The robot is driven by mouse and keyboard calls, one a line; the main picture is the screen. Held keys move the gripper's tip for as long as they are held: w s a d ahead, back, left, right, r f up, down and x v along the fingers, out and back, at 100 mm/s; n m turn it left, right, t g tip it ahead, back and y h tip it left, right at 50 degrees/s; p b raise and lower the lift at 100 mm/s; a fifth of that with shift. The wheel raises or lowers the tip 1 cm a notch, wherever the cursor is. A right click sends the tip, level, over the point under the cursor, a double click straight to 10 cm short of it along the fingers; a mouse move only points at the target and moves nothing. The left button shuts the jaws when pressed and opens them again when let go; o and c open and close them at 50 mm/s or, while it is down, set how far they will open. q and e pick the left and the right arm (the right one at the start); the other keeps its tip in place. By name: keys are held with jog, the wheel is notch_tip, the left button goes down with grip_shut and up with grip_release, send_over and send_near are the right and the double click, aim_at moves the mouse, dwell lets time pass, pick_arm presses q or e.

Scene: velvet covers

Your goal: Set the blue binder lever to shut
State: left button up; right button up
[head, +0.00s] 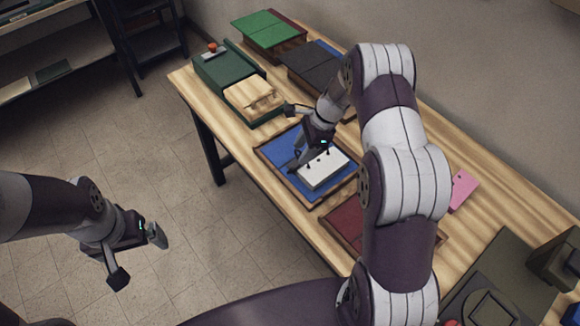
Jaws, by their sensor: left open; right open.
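A blue binder (276,171) lies open on the wooden table, in a brown-edged frame. A white block or stack of sheets (323,175) with small dark marks sits on its right part. My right gripper (292,137) is open just above the binder's far left part, one finger over the blue surface near the white block and the other further back. Its lever cannot be made out clearly; the gripper may hide it. I cannot tell whether the gripper touches anything. My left gripper (138,256) is open and empty, over the floor left of the table.
Behind the binder are a dark green case (228,68) with a red knob, a pale wooden panel (252,94), a green cover (268,30) and a dark grey one (315,66). A maroon cover (344,222) lies nearer. A pink card (463,188) lies right.

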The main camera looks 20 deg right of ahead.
aim_at(293, 167)
jog(key=x, duration=0.4)
jog(key=p+x, duration=0.1)
jog(key=x, duration=0.3)
jog(key=shift+d+f, duration=0.15)
jog(key=shift+f, duration=0.5)
jog(key=shift+c, duration=0.4)
